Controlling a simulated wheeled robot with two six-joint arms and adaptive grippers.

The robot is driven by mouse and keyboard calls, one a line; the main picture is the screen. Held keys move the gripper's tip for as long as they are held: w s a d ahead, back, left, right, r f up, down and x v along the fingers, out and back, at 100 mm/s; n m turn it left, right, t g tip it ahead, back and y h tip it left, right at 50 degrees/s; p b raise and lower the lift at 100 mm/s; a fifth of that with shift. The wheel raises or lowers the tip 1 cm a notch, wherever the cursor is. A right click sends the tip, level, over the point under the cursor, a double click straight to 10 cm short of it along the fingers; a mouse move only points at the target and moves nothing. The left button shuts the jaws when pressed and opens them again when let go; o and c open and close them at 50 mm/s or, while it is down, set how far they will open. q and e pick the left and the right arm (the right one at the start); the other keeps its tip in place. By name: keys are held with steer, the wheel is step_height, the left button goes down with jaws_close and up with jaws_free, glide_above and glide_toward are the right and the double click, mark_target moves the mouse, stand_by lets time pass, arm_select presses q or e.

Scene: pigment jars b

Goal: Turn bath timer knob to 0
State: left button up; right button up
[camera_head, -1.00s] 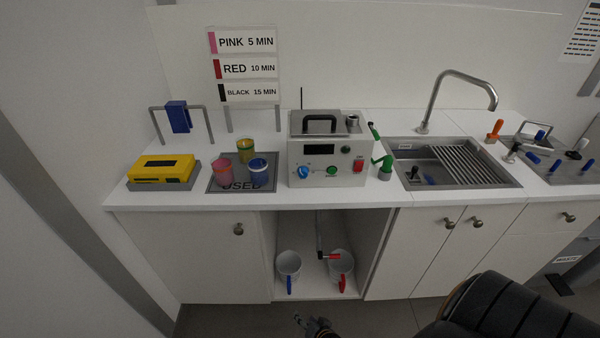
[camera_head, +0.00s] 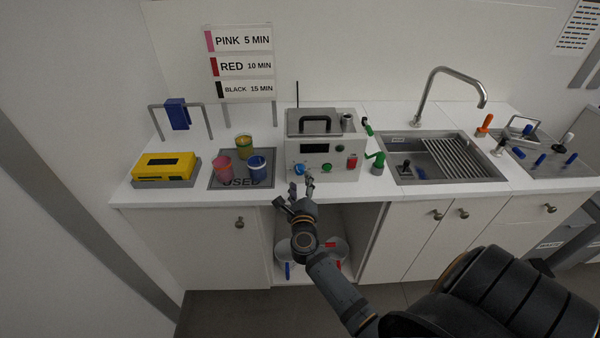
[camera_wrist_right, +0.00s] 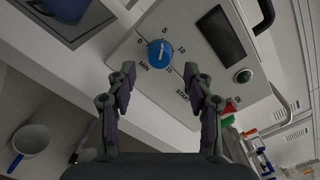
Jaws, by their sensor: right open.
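The bath timer knob (camera_wrist_right: 159,53) is blue with a white pointer line, on the white front panel of the bath unit (camera_head: 325,150). In the right wrist view the dial marks 0, 5, 10 and 15 and "MIN" surround it; the pointer line is tilted, and its exact reading is hard to tell. In the head view the knob (camera_head: 299,169) shows just above my right gripper (camera_head: 296,190). My right gripper (camera_wrist_right: 160,75) is open and empty, with its fingers spread either side of the knob's line and short of it. My left gripper is not in view.
A green start button (camera_head: 326,168) and red switch (camera_head: 352,161) sit right of the knob. Jars (camera_head: 257,168) stand on the used mat left of the unit. A green-handled valve (camera_head: 376,164) and sink (camera_head: 440,156) are to the right.

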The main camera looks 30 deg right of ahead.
mark_target(300, 173)
steer(key=x, duration=0.4)
steer(key=shift+w+d, duration=0.1)
steer(key=shift+w, duration=0.1)
jaws_close()
steer(key=shift+r+n+p, duration=0.1)
steer(key=shift+n+p, duration=1.2)
steer(key=shift+p, duration=0.15)
steer(key=n+p, duration=0.2)
steer(key=n, duration=0.1)
steer(key=shift+n+p, duration=0.3)
steer(key=shift+p, duration=0.05)
steer(key=n+p, duration=0.2)
steer(key=n, duration=0.1)
steer(key=shift+n, duration=0.3)
steer(key=shift+n+p, duration=1.3)
steer(key=shift+n, duration=0.8)
steer(key=shift+f, duration=0.25)
